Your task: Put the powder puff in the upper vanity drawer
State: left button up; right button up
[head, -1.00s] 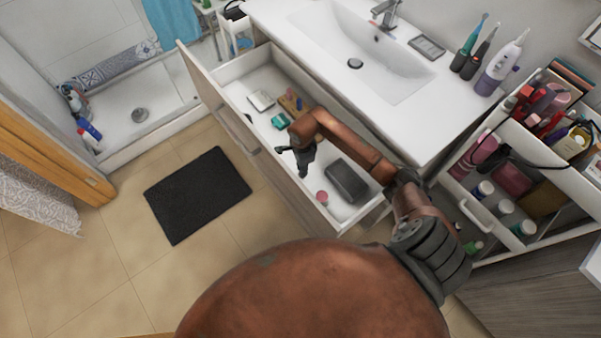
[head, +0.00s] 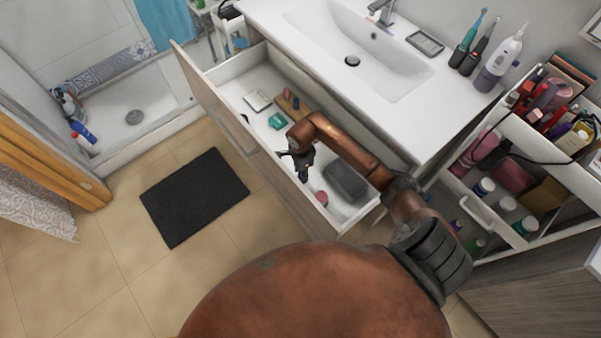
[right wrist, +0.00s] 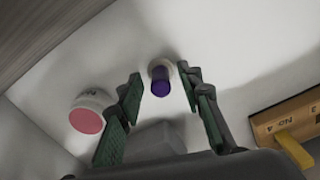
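The upper vanity drawer (head: 222,118) is pulled open below the sink. My right gripper (head: 304,172) is over its near part, pointing down into it. In the right wrist view, the two green-padded fingers (right wrist: 160,82) are apart. A small purple cylinder with a pale round base (right wrist: 161,82) shows between and beyond the fingertips, with a gap on each side. It may be the powder puff, but I cannot tell for sure. A white round jar with a pink face (right wrist: 90,113) lies to the left of the fingers; it also shows in the head view (head: 321,198). My left gripper is out of view.
The drawer also holds a dark grey case (head: 346,181), a teal item (head: 277,121), a pale dish (head: 257,101) and a wooden block (right wrist: 285,122). A cosmetics cart (head: 478,210) stands at the right. A black mat (head: 195,196) lies on the floor.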

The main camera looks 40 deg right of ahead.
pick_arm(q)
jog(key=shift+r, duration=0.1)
pick_arm(e)
jog(key=shift+r, duration=0.15)
pick_arm(q)
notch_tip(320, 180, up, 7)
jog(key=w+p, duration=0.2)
jog(key=p, duration=0.5)
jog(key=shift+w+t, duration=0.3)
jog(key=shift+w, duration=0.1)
pick_arm(e)
notch_tip(320, 180, up, 12)
jog(key=shift+r, duration=0.1)
